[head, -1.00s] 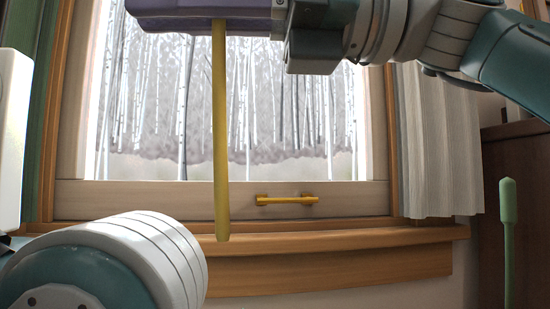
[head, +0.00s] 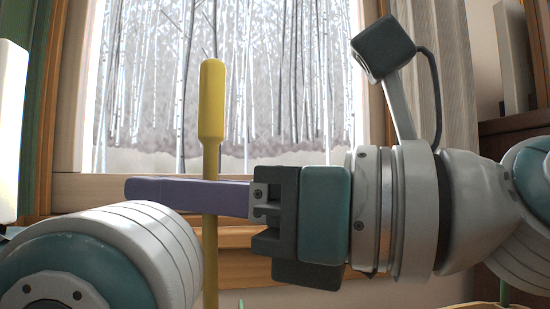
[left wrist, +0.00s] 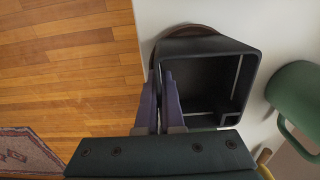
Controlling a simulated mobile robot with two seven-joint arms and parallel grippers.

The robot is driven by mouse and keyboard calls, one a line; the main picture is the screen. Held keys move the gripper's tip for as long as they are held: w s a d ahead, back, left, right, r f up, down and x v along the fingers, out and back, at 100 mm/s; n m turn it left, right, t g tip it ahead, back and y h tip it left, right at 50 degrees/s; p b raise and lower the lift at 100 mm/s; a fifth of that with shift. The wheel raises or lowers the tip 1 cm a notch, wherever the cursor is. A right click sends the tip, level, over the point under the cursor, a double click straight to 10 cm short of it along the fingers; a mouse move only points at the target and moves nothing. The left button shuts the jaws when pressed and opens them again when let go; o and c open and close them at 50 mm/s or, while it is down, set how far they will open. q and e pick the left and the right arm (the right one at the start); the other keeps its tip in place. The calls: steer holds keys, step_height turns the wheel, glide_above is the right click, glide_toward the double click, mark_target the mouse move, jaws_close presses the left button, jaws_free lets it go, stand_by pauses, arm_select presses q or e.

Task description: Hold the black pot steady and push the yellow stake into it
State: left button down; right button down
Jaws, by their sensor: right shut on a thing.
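The yellow stake (head: 211,100) stands upright in the head view, its thick end up and its lower end out of frame. My right gripper (head: 150,190), with purple fingers, is shut on the stake's shaft below the thick part; a finger crosses in front of it. The black pot (left wrist: 213,58), square and open-topped, shows in the left wrist view. My left gripper (left wrist: 160,100) is at its left wall, one purple finger outside and one inside, closed on the wall. The pot and left fingers are not visible in the head view, so the stake's lower end relative to the pot is hidden.
A green object with a handle (left wrist: 297,95) stands right of the pot on the white surface (left wrist: 150,22). Wooden floor (left wrist: 65,60) and a patterned rug (left wrist: 20,155) lie to the left. A window (head: 270,80) with a wooden sill is behind the stake.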

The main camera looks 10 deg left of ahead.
steer(key=shift+f, duration=2.05)
step_height(320, 180, down, 7)
stand_by(2.2)
steer(key=c, duration=0.9)
jaws_free()
steer(key=v, duration=1.2)
arm_select(q)
steer(key=c, duration=1)
jaws_free()
